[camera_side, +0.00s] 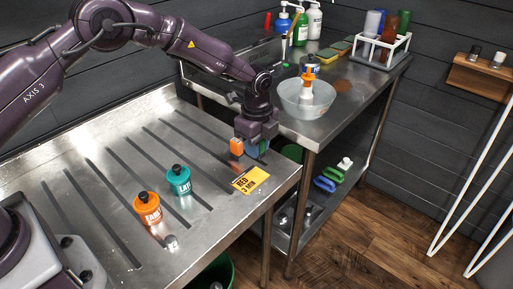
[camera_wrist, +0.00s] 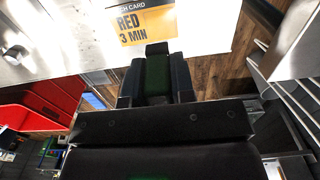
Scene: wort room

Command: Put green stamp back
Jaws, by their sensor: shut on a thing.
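My gripper (camera_side: 256,140) points down over the right end of the steel drainboard (camera_side: 105,175), just behind the yellow card. In the wrist view, a dark green block with a black end, which looks like the green stamp (camera_wrist: 157,75), sits between the dark fingers of my gripper (camera_wrist: 156,80). My gripper is shut on it. In the side view the stamp is mostly hidden by my fingers, and I cannot tell whether it touches the board. An orange block (camera_side: 237,147) shows at the left of my gripper.
A yellow card (camera_side: 250,180) reading "RED 3 MIN" lies near the board's right edge. A teal jar (camera_side: 178,180) and an orange jar (camera_side: 147,208) stand on the grooved board. A clear bowl (camera_side: 306,98) and a white rack (camera_side: 381,50) stand on the bench behind.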

